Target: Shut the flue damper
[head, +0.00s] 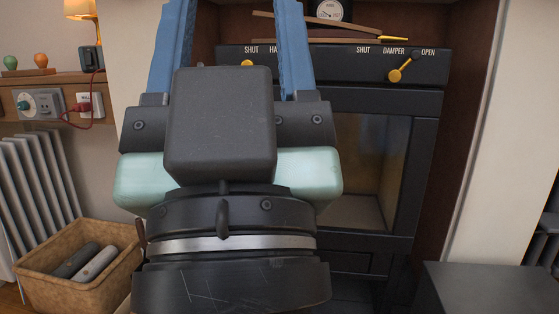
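The damper lever (401,70) is a small yellow-knobbed handle on the right of the stove's black top panel (330,60). The panel above it reads SHUT, DAMPER, OPEN. The lever slants, with its yellow knob at lower left and its other end at upper right, under the DAMPER and OPEN lettering. A second yellow knob (247,63) shows at the panel's left, partly hidden by my gripper. My gripper (232,25) has two blue fingers set wide apart, with nothing seen between them. It is left of the damper lever and apart from it in the picture.
The stove's glass door (370,165) is below the panel. A gauge (329,10) and sticks (320,28) are above. A basket (80,270) and a radiator (35,195) stand at left, below a shelf with a lamp. A dark box (490,288) is at lower right.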

